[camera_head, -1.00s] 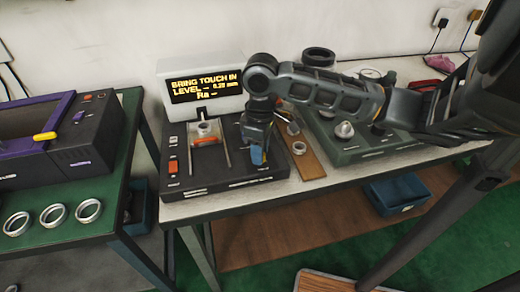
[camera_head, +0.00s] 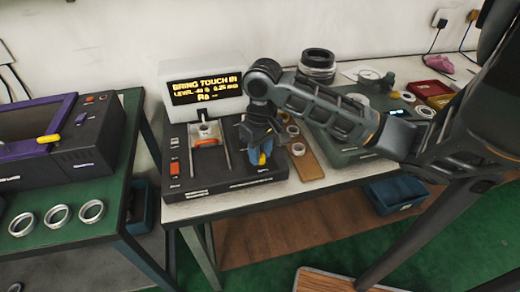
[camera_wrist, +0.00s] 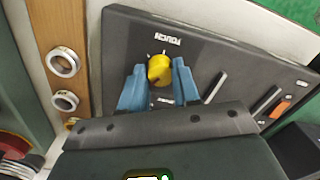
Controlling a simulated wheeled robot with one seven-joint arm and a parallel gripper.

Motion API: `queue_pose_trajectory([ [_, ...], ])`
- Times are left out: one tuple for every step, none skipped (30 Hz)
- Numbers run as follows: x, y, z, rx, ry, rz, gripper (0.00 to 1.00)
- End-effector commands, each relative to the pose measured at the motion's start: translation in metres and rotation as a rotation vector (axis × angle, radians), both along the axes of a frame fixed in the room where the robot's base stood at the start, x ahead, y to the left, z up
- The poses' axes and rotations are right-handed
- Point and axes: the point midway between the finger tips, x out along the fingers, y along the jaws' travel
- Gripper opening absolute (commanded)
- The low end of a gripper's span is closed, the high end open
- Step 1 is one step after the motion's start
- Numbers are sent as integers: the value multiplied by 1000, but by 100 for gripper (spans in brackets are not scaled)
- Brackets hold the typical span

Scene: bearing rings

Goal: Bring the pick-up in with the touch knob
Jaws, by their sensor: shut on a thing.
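The yellow touch knob (camera_wrist: 160,71) sits on the dark instrument panel (camera_wrist: 228,62) in the wrist view, below the upside-down word TOUCH. My gripper (camera_wrist: 160,84) has its blue fingers on either side of the knob and is shut on it. In the head view my gripper (camera_head: 263,158) points down at the right part of the instrument (camera_head: 185,185), with a bit of yellow showing between the fingers. The display (camera_head: 205,89) reads BRING TOUCH IN with a level line and "Ra –". A ring sits on an orange-red holder (camera_head: 206,141) between two rails; I cannot make out the pick-up.
A wooden strip (camera_wrist: 60,28) with several metal rings lies beside the instrument. A green device (camera_head: 350,150) stands to the right. Several rings (camera_head: 57,217) lie on the green table at left, near a purple-framed machine (camera_head: 65,140). A blue bin (camera_head: 395,193) hangs below the bench.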

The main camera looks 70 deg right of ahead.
Motion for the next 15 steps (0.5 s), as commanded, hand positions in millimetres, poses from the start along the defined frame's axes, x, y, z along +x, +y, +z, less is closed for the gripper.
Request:
queue_pose_trajectory([
  [0,1,1,3,-2,-47,0],
  [1,1,0,4,-3,-74,0],
  [1,1,0,3,-4,-113,0],
  [1,1,0,3,-4,-142,0],
  [1,1,0,4,-3,-170,0],
  [0,1,0,3,-3,-208,0],
  [1,1,0,3,-4,-236,0],
  [1,1,0,4,-3,-263,0],
  [1,1,0,2,-3,-300,0],
  [1,1,0,3,-4,-325,0],
  [1,1,0,3,-4,-352,0],
  [1,1,0,3,-3,-385,0],
  [0,1,0,3,-3,-409,0],
  [0,1,0,2,-3,-432,0],
  [0,1,0,2,-4,-463,0],
])
